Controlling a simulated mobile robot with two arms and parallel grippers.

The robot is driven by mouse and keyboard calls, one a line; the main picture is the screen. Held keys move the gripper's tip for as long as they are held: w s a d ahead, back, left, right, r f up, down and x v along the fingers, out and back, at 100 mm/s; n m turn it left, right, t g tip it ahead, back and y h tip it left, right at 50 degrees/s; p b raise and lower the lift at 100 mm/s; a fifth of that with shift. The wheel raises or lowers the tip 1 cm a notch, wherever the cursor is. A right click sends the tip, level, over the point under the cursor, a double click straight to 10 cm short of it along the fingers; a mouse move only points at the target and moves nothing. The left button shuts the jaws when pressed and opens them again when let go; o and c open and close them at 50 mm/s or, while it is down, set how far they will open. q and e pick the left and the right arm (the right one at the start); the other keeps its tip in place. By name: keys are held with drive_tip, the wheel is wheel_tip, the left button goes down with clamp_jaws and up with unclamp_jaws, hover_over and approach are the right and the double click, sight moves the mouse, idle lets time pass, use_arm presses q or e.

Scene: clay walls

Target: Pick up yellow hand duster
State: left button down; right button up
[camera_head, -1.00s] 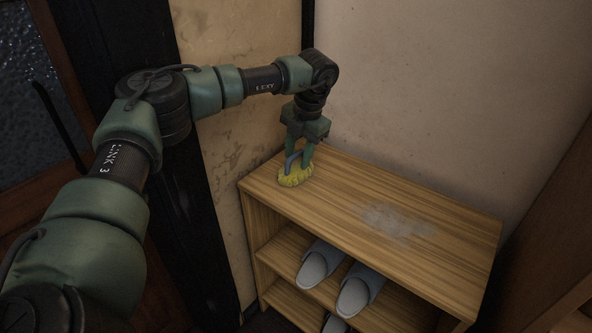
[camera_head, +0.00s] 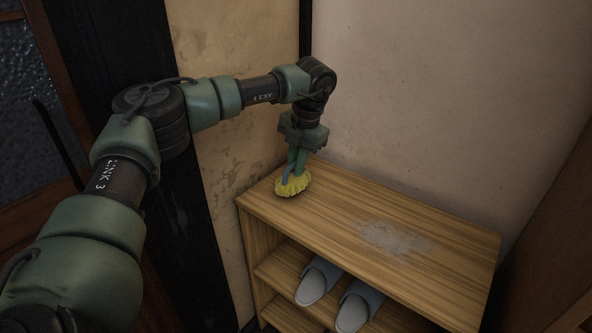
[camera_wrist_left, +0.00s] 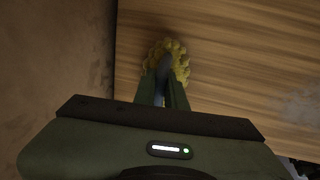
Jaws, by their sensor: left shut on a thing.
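The yellow hand duster (camera_head: 293,186) has a fluffy yellow head and a blue-grey handle. It is at the left part of the wooden shelf top (camera_head: 340,208); I cannot tell whether it touches the wood. My left gripper (camera_head: 296,168) points down from above and is shut on the duster's handle. In the left wrist view the duster (camera_wrist_left: 181,62) shows beyond the gripper fingers (camera_wrist_left: 162,88), with the handle between them. My right gripper is not in view.
A pale dusty patch (camera_head: 394,238) lies on the shelf top to the right. Slippers (camera_head: 318,280) stand on the shelf below. Walls rise close behind and left of the shelf. The middle of the top is clear.

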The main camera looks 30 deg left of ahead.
use_arm(q)
wheel_tip(320, 180, up, 18)
drive_tip(key=p, duration=0.2)
drive_tip(key=shift+p, duration=0.4)
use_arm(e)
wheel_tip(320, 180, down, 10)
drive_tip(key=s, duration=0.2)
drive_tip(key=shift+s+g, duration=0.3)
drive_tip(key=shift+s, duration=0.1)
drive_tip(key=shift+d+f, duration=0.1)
